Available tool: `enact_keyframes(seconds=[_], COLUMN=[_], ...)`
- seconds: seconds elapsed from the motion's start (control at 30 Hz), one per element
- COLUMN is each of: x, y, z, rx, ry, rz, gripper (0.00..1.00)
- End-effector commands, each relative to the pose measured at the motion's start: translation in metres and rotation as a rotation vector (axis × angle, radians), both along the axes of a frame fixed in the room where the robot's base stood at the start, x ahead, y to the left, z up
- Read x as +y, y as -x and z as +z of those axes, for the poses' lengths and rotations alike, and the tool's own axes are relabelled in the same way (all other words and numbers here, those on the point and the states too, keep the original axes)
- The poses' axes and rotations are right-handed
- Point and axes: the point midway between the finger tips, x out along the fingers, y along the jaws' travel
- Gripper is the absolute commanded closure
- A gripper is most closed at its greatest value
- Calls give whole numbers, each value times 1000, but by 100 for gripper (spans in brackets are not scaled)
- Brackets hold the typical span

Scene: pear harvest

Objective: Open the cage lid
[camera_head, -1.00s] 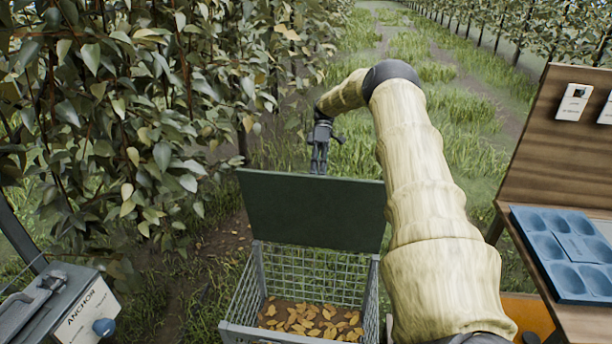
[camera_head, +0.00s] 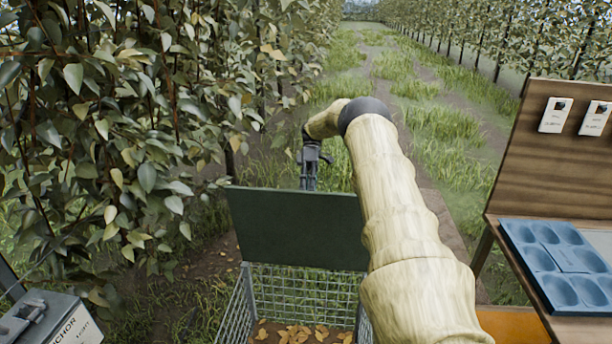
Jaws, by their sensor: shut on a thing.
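The cage lid (camera_head: 295,230) is a dark green flat panel that stands raised, close to upright, at the far side of the wire cage (camera_head: 305,285). The cage's top is uncovered, and yellow leaves lie on its floor. My gripper (camera_head: 309,186) points down at the lid's top edge, a little right of its middle. It is shut, with its fingertips meeting the edge and partly hidden behind it.
A grey box marked ANCHOR (camera_head: 55,318) is at the lower left. A blue moulded tray (camera_head: 560,262) lies on a wooden stand (camera_head: 525,160) at the right, with two white cards above it. Dense foliage fills the left. A grassy path lies open beyond.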

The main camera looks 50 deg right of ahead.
Motion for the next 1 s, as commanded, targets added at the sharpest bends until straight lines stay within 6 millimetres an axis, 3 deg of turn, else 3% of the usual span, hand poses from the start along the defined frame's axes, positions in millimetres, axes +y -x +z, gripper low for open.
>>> enact_keyframes(seconds=[0.07,0.67,1.0], x=[-3,9,11], y=[3,-4,-4], z=[-7,11,55], rx=[5,-3,-5], ry=[6,11,12], rz=[-2,3,4], gripper=[63,63,63])
